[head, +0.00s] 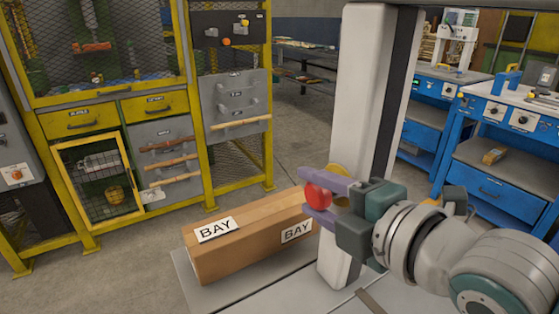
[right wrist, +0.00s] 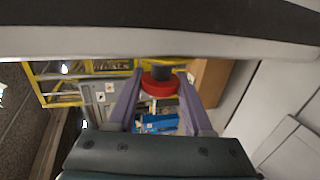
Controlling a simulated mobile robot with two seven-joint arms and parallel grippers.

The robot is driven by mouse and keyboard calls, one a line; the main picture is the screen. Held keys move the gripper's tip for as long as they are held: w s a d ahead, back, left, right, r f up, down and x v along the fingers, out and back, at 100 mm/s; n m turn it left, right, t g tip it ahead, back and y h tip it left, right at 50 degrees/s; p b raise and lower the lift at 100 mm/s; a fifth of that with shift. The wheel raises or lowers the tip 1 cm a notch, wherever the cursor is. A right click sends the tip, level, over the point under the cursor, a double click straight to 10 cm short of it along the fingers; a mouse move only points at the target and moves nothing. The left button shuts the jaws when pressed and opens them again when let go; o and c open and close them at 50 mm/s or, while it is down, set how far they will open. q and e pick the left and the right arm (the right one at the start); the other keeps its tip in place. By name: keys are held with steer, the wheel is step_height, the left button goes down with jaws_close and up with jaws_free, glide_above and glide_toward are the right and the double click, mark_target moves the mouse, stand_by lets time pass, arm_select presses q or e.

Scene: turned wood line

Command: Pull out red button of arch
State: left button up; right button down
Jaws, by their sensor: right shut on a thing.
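The arch shows as a thick white upright post (head: 366,100) with a dark side in the head view. The red button (head: 318,196) is a round red knob in front of a yellow disc (head: 341,174) at the post. My right gripper (head: 312,192) is shut on the red button, with a purple finger on either side. In the right wrist view the red button (right wrist: 160,88) with its dark stem sits between the fingertips. Whether the button is pulled out or pressed in is hard to tell. My left gripper is in neither view.
A wooden box (head: 250,240) labelled BAY lies on the floor plate behind and left of the post. A yellow mesh cabinet (head: 112,104) with drawers stands at the left. Blue workbenches (head: 500,165) stand at the right. Open floor lies between them.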

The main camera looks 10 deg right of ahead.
steer(key=shift+a, duration=0.2)
steer(key=c, duration=0.5)
jaws_free()
steer(key=shift+s+a, duration=0.1)
steer(key=shift+o, duration=1)
steer(key=v, duration=1)
steer(key=shift+p, duration=0.45)
